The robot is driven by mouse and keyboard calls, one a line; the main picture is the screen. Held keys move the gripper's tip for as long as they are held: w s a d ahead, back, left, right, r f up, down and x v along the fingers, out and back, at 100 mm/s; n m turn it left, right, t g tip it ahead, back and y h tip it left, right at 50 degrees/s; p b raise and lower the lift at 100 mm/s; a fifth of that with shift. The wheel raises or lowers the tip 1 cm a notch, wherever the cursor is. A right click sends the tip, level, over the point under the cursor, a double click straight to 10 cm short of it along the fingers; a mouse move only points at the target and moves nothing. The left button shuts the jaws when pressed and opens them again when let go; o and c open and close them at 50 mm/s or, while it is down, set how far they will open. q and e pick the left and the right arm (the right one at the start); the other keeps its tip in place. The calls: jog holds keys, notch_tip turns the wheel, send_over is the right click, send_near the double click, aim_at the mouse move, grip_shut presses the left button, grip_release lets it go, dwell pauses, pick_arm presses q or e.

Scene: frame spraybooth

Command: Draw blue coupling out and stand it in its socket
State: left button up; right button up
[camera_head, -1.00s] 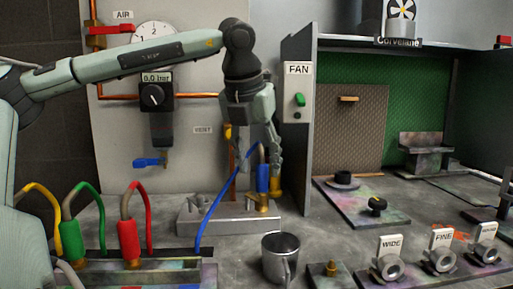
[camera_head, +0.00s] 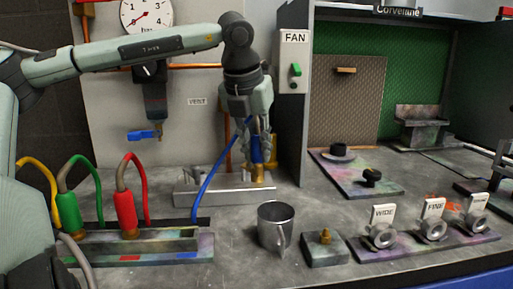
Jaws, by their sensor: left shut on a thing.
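The blue coupling (camera_head: 257,154) is upright at the brass fitting (camera_head: 258,176) on the grey metal block (camera_head: 222,197). Its lower end meets or nearly meets the brass; I cannot tell if it is still seated. A blue hose loops from it down to the left. My left gripper (camera_head: 257,148) points down and is shut on the blue coupling, hiding its upper part. The socket rack (camera_head: 150,246) at lower left holds the green coupling (camera_head: 70,208) and the red coupling (camera_head: 126,209). A blue mark (camera_head: 187,255) shows at its right end. My right gripper is not in view.
A metal mug (camera_head: 276,227) stands in front of the block, beside a small block with a brass stud (camera_head: 325,247). Labelled nozzles (camera_head: 432,229) stand at right. The FAN panel (camera_head: 294,62) and booth wall rise right of my left gripper.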

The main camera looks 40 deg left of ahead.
aim_at(257, 122)
pick_arm(q)
jog(key=o, duration=0.3)
grip_shut()
jog(key=shift+r, duration=0.15)
jog(key=shift+r, duration=0.3)
jog(key=shift+r, duration=0.15)
jog(key=shift+r+p, duration=1.05)
jog(key=shift+r, duration=1.45)
